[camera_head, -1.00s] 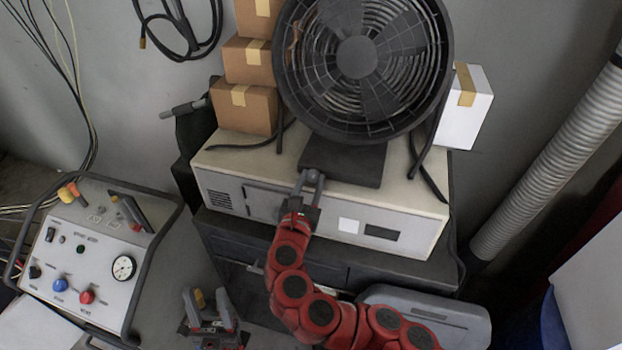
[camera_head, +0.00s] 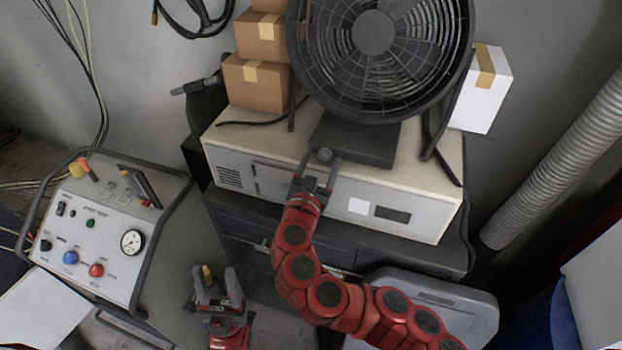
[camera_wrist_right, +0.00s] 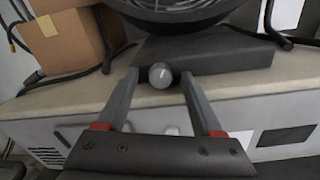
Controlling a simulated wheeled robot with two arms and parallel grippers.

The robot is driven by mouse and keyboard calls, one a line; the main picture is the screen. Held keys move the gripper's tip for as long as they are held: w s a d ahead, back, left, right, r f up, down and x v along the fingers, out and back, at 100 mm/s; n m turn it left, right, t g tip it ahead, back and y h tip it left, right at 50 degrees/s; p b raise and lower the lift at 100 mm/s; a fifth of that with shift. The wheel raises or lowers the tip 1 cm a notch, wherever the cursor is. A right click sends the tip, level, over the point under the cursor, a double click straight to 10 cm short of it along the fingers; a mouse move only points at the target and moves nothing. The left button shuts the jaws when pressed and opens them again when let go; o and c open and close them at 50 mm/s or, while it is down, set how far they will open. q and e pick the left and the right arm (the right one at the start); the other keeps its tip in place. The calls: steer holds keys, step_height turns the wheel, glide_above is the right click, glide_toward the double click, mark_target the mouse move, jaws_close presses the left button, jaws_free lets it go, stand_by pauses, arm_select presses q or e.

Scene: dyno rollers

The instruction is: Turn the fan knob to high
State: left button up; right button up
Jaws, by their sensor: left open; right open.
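The black fan (camera_head: 376,50) stands on the cream-topped cabinet (camera_head: 420,205). Its knob (camera_head: 324,154) is a grey round knob with a light mark, at the front of the fan's dark base (camera_head: 360,140). My right gripper (camera_head: 320,168) is open just in front of the knob. In the right wrist view the knob (camera_wrist_right: 160,75) shows between the two fingertips of my right gripper (camera_wrist_right: 161,78), with gaps on both sides. My left gripper (camera_head: 219,274) is open and empty, low in the head view, away from the fan.
Cardboard boxes (camera_head: 257,84) are stacked left of the fan, and a white box (camera_head: 482,90) is at its right. A control panel (camera_head: 85,240) with its own knobs stands at left. A grey case (camera_head: 440,300) lies below the cabinet. Black cables lie on the cabinet top.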

steer(key=p+v, duration=0.2)
steer(key=v, duration=1.5)
steer(key=shift+p, duration=0.4)
steer(key=shift+d, duration=0.1)
